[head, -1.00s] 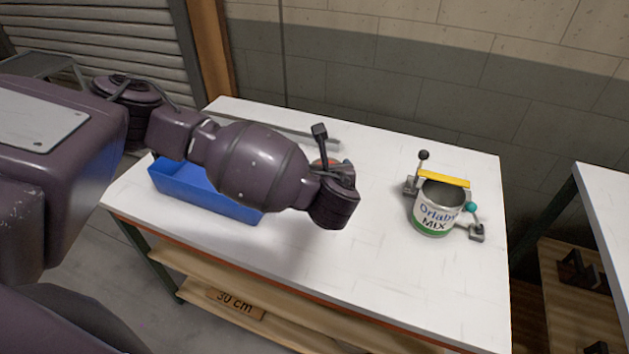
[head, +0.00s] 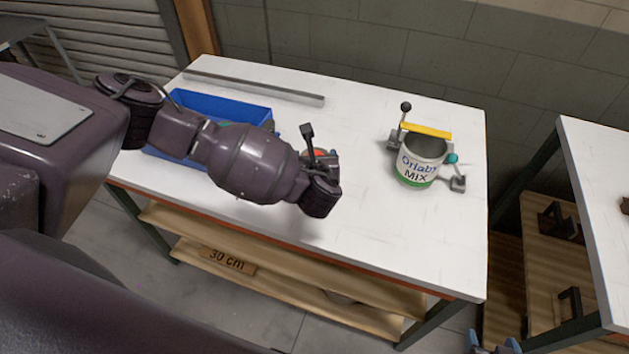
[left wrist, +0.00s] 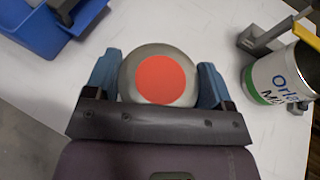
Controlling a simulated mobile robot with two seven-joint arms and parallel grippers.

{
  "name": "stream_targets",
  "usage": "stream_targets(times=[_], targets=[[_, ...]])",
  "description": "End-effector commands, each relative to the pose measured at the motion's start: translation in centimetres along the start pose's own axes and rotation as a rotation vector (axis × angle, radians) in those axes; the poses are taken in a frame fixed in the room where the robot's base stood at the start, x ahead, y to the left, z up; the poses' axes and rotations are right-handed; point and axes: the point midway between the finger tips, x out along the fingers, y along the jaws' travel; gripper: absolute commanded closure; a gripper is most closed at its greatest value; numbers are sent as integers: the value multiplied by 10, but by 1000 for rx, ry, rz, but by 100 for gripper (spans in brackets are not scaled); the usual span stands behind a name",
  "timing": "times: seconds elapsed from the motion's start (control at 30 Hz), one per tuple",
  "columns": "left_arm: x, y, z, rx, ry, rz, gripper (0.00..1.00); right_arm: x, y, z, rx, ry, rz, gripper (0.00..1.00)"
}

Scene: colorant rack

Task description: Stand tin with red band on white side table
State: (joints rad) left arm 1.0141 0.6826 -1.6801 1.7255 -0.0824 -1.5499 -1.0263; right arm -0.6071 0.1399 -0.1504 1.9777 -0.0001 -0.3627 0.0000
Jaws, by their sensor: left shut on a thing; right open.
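A round tin with a red disc on its grey top (left wrist: 165,80) sits between the two blue fingers of my left gripper (left wrist: 160,84), which is shut on it. In the head view my own arm hides most of it; only a bit of red on the tin (head: 320,153) shows. I cannot tell whether it touches the white table (head: 390,240) below. Another white table (head: 595,180) stands at the right; which one is the side table is unclear. My right gripper (head: 495,347) is open, its blue fingertips just showing at the bottom edge.
A blue bin (head: 225,105) stands left of the tin, partly behind my arm. A grey bar (head: 255,87) lies along the back. An open "Orlabs MIX" can (head: 418,165) with a yellow strip and clamps (head: 456,183) stands at the right. The table's front right is clear.

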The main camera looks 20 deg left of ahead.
Motion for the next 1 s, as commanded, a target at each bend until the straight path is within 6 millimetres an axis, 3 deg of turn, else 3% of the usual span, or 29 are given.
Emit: stream_targets(times=[0.2, 0.63, 1.0], targets=[[15, 0, -37, 1, 0, 1, 51, 1, 0, 2, 0, 1, 0, 29], [31, 0, -76, 2, 0, 1, 51, 4, 0, 3, -1, 4, 0, 29], [34, 0, -82, 0, -1, 0, 51, 5, 0, 0, -4, 9, -1, 29]])
